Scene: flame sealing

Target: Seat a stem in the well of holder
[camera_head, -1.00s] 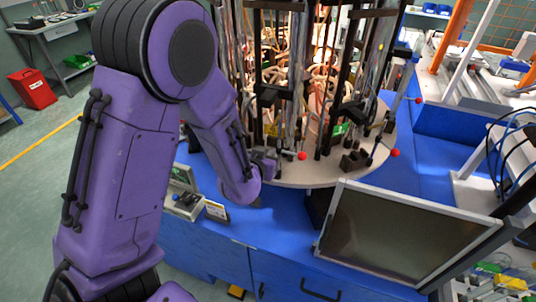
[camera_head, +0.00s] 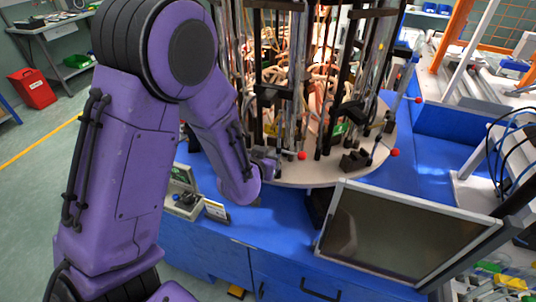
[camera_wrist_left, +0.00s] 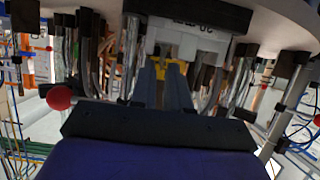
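My left gripper (camera_head: 266,164) is at the front edge of the round pale carousel, at the end of my purple arm, mostly hidden in the head view. In the left wrist view its two grey fingers (camera_wrist_left: 165,82) reach close together toward a white holder block (camera_wrist_left: 190,42) below a black labelled bar (camera_wrist_left: 190,12). A small yellow part (camera_wrist_left: 172,64) shows at the fingertips. Whether the fingers grip a stem is not clear. The holder's well cannot be made out. My right gripper is not in view.
The carousel (camera_head: 300,176) carries many upright rods and tubes. A monitor (camera_head: 405,230) stands front right, and a small device (camera_head: 184,203) lies on the blue bench (camera_head: 225,226) at left.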

